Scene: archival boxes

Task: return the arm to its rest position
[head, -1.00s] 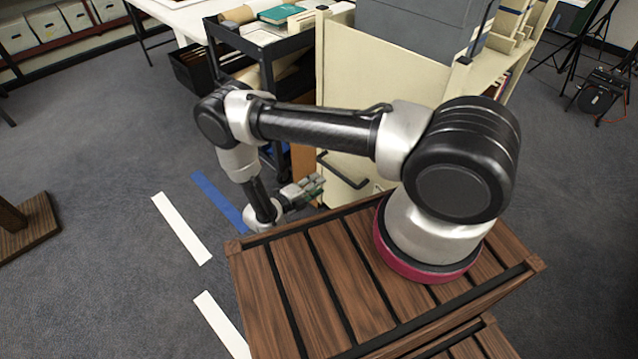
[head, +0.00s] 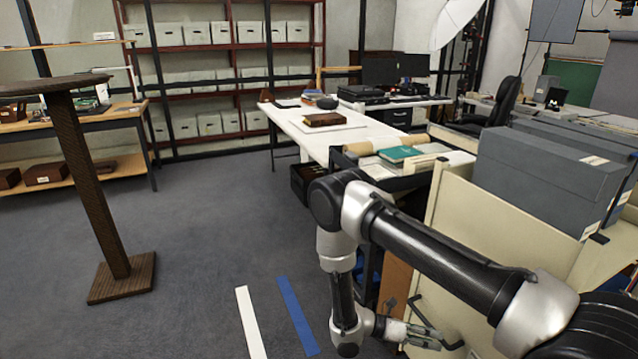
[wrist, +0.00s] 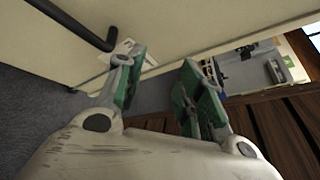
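My arm stretches across the lower right of the head view, folded down at the elbow. My gripper (head: 425,336) hangs low beside the cream cabinet (head: 505,240). In the wrist view my gripper (wrist: 160,78) shows two green-padded fingers spread apart with nothing between them. The gripper is open and empty. The cream cabinet panel (wrist: 215,25) with a dark handle (wrist: 75,25) is close in front of the fingers. I cannot tell how wide the gap to it is.
Grey archival boxes (head: 545,175) stand on the cabinet at right. A dark cart (head: 350,165) with a teal book (head: 400,153) stands behind my arm. A wooden pedestal (head: 95,190) stands at left. Carpet between pedestal and floor stripes (head: 250,322) is clear.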

